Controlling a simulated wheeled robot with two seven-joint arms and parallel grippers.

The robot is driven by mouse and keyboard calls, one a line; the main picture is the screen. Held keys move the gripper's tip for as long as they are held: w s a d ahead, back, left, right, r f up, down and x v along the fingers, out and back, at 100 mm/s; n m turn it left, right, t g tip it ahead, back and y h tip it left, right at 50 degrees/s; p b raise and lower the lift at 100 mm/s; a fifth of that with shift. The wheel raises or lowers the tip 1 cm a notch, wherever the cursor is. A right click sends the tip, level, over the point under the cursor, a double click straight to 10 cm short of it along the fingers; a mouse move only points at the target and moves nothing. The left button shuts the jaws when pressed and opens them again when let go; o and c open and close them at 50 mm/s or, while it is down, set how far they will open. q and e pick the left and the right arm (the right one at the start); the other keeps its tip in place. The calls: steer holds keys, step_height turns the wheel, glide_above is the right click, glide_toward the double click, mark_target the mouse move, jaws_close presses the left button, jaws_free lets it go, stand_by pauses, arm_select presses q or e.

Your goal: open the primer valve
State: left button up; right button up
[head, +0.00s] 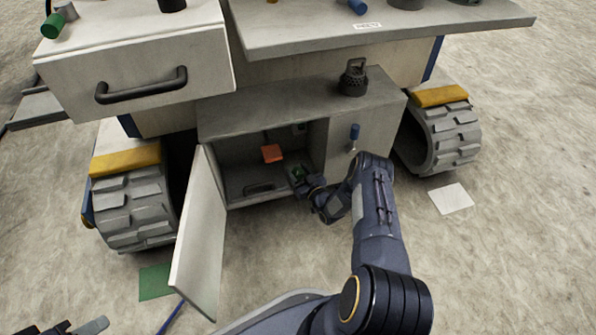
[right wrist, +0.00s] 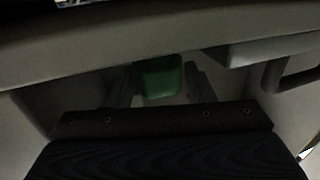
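A small green handle-like part (head: 298,172) sits low inside the open cabinet, by its right wall. It also shows as a green block in the right wrist view (right wrist: 158,78). I see no label that marks it as the primer valve. My right gripper (head: 308,182) reaches into the cabinet opening, with one finger on each side of the green part. I cannot tell whether the fingers press on it. An orange-red block (head: 271,153) shows higher up inside the cabinet. My left gripper (head: 76,327) is at the bottom left edge, partly cut off, fingers apart and empty.
The cabinet door (head: 201,235) hangs open on the left. A dark bar handle (head: 259,187) lies low inside. A drawer (head: 140,75) juts out above left. Treaded wheels (head: 130,205) flank the cabinet.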

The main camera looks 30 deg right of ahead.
mark_target(301, 175)
steer(key=shift+o, duration=1.1)
steer(key=shift+s+r, duration=0.1)
steer(key=s+p, duration=0.3)
steer(key=s, duration=0.3)
steer(key=shift+s+d, duration=0.15)
steer(key=shift+s, duration=0.6)
